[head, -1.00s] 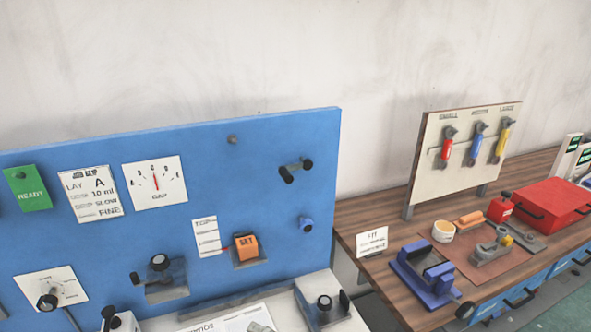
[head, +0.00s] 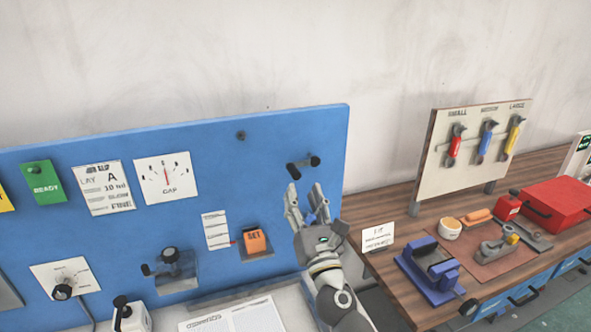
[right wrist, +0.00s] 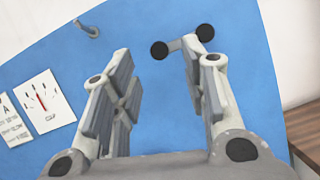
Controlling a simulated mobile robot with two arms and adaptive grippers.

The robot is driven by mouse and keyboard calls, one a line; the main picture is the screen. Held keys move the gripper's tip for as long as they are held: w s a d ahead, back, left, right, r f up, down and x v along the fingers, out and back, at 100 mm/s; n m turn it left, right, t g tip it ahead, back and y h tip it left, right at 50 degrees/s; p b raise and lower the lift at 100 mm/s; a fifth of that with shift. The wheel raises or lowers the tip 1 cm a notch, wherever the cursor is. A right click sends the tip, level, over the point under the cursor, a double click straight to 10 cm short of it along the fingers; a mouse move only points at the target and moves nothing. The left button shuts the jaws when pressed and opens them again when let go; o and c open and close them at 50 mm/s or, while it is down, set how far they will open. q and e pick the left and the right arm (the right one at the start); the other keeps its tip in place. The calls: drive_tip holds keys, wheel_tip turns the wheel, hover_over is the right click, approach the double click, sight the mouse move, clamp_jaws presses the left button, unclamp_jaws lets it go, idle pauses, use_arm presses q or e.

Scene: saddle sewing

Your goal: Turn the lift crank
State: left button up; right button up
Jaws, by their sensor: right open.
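A dark crank (head: 303,167) with a short arm and black round ends is mounted at the upper right of the blue panel (head: 110,235). It also shows in the right wrist view (right wrist: 182,44), beyond my fingertips. My right gripper (head: 306,193) is open and empty, with its fingers pointing up just below the crank, not around it. In the right wrist view my open right gripper (right wrist: 157,55) has the crank ahead, nearer the right finger. A blue knob is mostly hidden behind my right gripper in the head view. My left gripper is not in view.
Another crank (head: 170,262), an orange SET switch (head: 255,241) and a gap gauge (head: 166,177) are on the panel. A peg (right wrist: 87,28) sticks out at its upper part. To the right is a wooden bench (head: 400,300) with a tool board and red box.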

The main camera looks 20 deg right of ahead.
sight(297, 179)
drive_tip(key=p+x, duration=0.1)
drive_tip(key=x, duration=0.6)
drive_tip(key=shift+w, duration=0.25)
drive_tip(key=shift+c, duration=0.5)
clamp_jaws()
